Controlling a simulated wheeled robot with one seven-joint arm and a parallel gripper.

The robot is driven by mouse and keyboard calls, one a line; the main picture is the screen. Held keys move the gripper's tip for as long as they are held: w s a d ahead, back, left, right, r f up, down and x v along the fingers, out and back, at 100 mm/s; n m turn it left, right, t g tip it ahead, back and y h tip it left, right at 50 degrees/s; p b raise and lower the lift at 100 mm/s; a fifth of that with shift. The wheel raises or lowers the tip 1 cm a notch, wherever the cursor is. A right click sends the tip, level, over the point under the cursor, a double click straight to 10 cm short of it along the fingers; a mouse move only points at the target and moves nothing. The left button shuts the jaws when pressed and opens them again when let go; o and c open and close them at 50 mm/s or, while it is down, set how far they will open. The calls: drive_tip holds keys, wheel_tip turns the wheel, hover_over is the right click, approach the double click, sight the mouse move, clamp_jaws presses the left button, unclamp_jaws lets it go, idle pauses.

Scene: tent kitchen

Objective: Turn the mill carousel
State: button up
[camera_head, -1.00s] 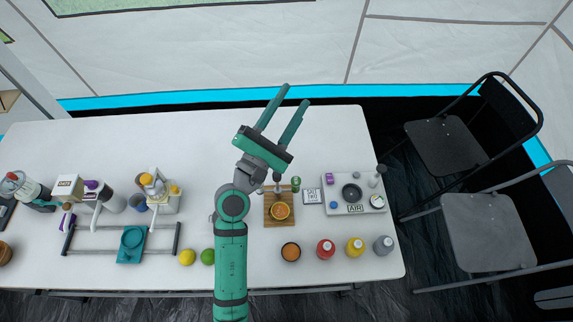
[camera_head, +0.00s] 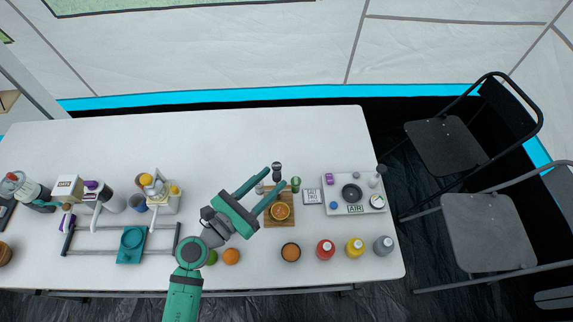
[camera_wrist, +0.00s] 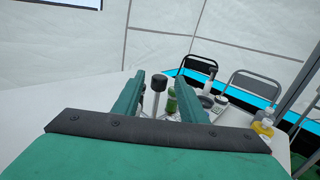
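The mill carousel shows as a cluster of small mills at the back of a wooden board. A dark-topped mill (camera_head: 276,168) and a green mill (camera_head: 295,183) stand there, with a grey knob partly hidden beside my gripper. My gripper (camera_head: 276,177) is open, its two fingers pointing up and right at the cluster from the lower left. In the wrist view, the dark-topped mill (camera_wrist: 159,84) and the green mill (camera_wrist: 171,97) appear between the spread fingers. I cannot tell whether a finger touches a mill. The carousel's base is hidden.
An orange slice (camera_head: 281,211) lies on the wooden board (camera_head: 272,222). A white tray (camera_head: 335,209) with small items stands to the right. An orange (camera_head: 231,256) sits near my arm. The table's back (camera_head: 200,125) is clear.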

drive_tip(key=x, duration=0.7)
drive_tip(key=shift+w, duration=0.1)
clamp_jaws()
